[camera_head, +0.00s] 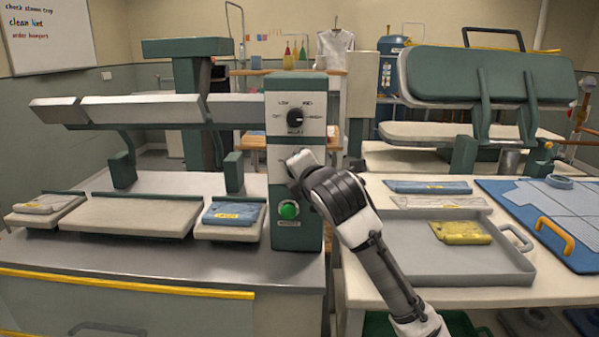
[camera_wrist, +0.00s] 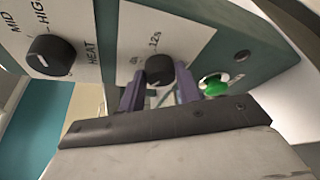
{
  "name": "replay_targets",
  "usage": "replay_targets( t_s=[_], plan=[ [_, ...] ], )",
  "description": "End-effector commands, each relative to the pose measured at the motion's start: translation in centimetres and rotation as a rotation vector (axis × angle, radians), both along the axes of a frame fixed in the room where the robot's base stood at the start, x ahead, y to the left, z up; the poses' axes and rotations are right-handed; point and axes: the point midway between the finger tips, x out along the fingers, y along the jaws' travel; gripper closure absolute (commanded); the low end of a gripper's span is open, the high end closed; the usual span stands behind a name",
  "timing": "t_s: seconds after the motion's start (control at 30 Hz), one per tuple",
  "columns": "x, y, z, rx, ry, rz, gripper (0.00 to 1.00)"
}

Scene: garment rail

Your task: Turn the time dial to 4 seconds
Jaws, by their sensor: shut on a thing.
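The time dial (camera_wrist: 159,67) is a dark round knob on the white face of the control panel (camera_head: 282,249). In the wrist view my gripper (camera_wrist: 160,82) has one purple-grey finger on each side of this knob and is shut on it. A "12s" label shows above the knob and part of another label lies to its left. A pale mark shows low on the knob, but I cannot tell which number it points to. In the head view my gripper (camera_head: 296,170) is at the panel and hides the time dial.
The heat dial (camera_head: 295,116) sits above on the same panel, and a green button (camera_head: 289,210) sits below. Press arms (camera_head: 140,110) stand to the left. A grey tray (camera_head: 410,262) with a yellow folded cloth (camera_head: 461,232) lies to the right.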

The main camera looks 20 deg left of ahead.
Motion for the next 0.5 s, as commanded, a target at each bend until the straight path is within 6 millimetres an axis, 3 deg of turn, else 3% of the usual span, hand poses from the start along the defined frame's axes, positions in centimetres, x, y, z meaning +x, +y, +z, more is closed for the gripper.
replay_targets(
  t_s=[0.2,0.23,0.37,0.5],
  plan=[
    [0.01,0.01,-0.02,-0.002,-0.001,0.000,0.90],
    [0.01,0.01,-0.02,-0.002,-0.001,0.000,0.63],
    [0.02,0.01,0.00,-0.001,-0.001,-0.001,0.46],
    [0.01,0.01,0.00,-0.001,-0.001,-0.001,0.45]
  ],
)
